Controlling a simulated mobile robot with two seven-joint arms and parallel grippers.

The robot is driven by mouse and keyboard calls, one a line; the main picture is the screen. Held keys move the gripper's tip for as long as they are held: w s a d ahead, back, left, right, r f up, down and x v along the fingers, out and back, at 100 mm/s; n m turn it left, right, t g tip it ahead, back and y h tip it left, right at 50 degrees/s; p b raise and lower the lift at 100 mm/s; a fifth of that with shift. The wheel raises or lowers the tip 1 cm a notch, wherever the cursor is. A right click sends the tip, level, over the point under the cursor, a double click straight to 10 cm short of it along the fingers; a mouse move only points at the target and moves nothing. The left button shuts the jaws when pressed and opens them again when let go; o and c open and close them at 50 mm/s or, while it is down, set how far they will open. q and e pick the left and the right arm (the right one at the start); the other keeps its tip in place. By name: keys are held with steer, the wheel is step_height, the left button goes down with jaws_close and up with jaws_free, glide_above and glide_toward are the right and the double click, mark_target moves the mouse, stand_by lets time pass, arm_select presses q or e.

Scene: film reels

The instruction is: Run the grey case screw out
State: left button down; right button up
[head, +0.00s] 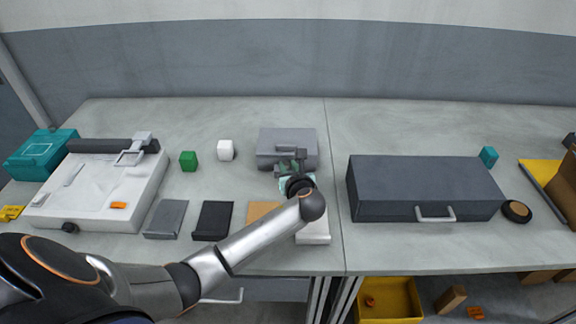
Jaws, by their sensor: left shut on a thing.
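The grey case (268,139) sits near the back of the table, left of the seam between the two table tops. My left arm reaches in from the lower left, and my left gripper (290,169) is at the front of the case. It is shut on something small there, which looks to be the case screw. The gripper and wrist hide the screw, so its thread and how far it stands out cannot be seen. My right gripper is not in view.
A dark grey box with a handle (425,180) stands to the right. A white machine (95,195) stands at left, with a green block (188,161) and a white block (225,150) beside it. Flat pieces, including a black one (212,220), lie along the front.

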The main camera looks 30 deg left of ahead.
arm_select(q)
steer(key=c, duration=1)
jaws_free()
steer(key=shift+s, duration=0.1)
steer(key=p+v, duration=0.1)
steer(key=v, duration=1.1)
steer(key=shift+s+d+r, duration=0.1)
steer(key=shift+s, duration=0.05)
